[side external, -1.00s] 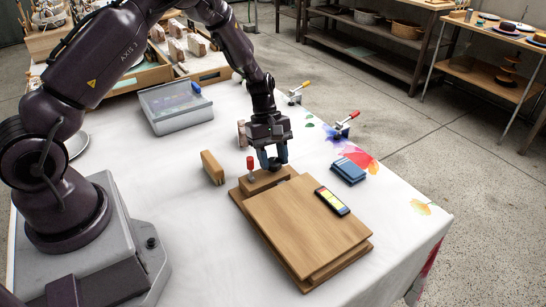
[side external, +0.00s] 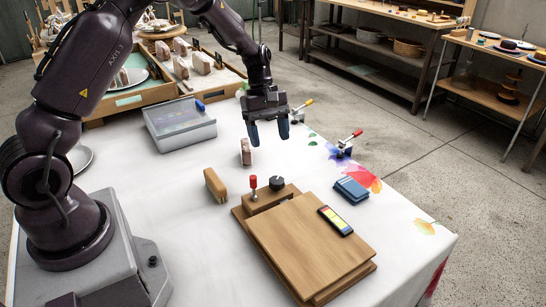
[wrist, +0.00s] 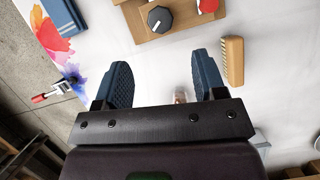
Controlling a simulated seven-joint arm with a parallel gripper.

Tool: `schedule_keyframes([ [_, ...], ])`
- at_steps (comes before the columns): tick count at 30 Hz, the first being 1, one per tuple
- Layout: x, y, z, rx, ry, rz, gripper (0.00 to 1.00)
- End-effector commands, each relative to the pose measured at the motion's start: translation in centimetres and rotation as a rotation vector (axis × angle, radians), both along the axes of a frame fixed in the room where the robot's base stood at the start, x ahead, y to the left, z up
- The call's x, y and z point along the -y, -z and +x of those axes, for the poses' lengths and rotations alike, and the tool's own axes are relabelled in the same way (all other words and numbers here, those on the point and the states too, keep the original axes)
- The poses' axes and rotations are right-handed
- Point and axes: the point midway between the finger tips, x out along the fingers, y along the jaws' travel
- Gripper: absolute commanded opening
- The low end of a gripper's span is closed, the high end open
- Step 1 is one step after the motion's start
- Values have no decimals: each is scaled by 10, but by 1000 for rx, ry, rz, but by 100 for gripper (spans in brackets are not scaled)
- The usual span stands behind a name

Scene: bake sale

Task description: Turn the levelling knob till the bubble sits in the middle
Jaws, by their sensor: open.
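The levelling knob (side external: 277,184) is a dark round knob on the wooden block at the back end of the wooden board (side external: 310,240). In the wrist view the knob (wrist: 159,19) shows a pale pointer line and lies beyond my fingertips. My gripper (side external: 269,133) is open and empty, raised above the table behind the knob, touching nothing. It also shows in the wrist view (wrist: 163,75).
A wooden brush (side external: 215,185), blue folded cloths (side external: 351,188) and a grey lidded box (side external: 180,125) lie around.

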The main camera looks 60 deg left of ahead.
Motion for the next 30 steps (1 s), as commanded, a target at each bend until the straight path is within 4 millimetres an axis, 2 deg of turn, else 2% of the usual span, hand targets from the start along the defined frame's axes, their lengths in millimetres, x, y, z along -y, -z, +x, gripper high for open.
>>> schedule_keyframes([
  [3,-6,-15,1,2,-2,1,64],
  [7,-10,-23,1,0,-1,0,64],
  [17,-10,-24,1,0,0,0,64],
  [21,-12,-23,2,25,55,7,64],
  [23,-13,-16,-6,25,117,18,64],
  [24,-12,-11,-17,24,180,23,64],
  [30,6,-50,-54,130,478,89,64],
])
